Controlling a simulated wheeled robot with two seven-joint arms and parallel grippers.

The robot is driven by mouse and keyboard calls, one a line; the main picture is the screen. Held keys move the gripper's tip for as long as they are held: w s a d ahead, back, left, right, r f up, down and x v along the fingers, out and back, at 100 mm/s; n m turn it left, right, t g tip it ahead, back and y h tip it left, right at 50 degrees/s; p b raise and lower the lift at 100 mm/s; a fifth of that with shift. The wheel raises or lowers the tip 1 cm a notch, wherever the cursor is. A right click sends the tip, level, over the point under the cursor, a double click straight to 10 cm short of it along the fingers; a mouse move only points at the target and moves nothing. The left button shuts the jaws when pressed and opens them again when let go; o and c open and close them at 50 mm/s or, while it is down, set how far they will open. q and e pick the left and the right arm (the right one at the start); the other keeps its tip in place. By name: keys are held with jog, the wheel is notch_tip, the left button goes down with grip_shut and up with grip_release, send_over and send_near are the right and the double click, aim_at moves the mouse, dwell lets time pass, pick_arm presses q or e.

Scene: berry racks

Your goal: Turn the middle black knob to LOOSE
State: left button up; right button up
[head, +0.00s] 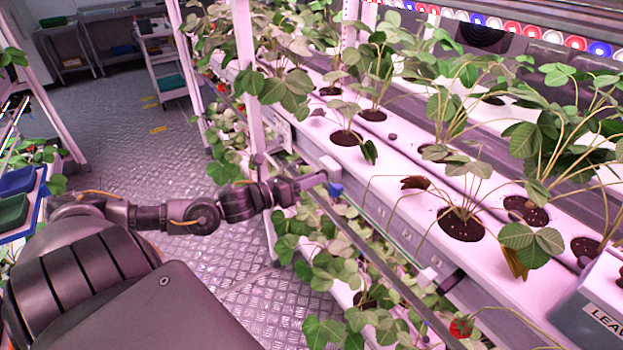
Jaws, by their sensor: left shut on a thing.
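My left gripper (318,180) reaches in from the left to the front edge of the near white plant channel (399,228). It is shut on a small part at that edge, probably a knob. The fingers mostly hide this part, so I cannot tell its colour or turn position. A small blue piece (336,189) shows right at the fingertips. My right gripper is not in view.
Strawberry plants (461,224) stand in the channel holes, and more foliage hangs below, close to my left wrist. A box labelled "LEAV" (600,300) is at the lower right. The metal aisle floor (190,180) is clear. A white cart (165,65) stands farther back.

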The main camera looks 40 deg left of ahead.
pick_arm(q)
jog(key=shift+d+n+t+y+p, duration=0.1)
jog(key=shift+n+t+y+p, duration=0.3)
jog(key=shift+n+p, duration=3.45)
jog(key=shift+d+n+t+y+p, duration=0.1)
jog(key=shift+n+t+y+p, duration=0.9)
jog(key=shift+n, duration=5.15)
jog(key=shift+f+g+h+p, duration=0.1)
jog(key=shift+g+h+p, duration=0.5)
jog(key=o, duration=1)
jog(key=shift+a, duration=0.1)
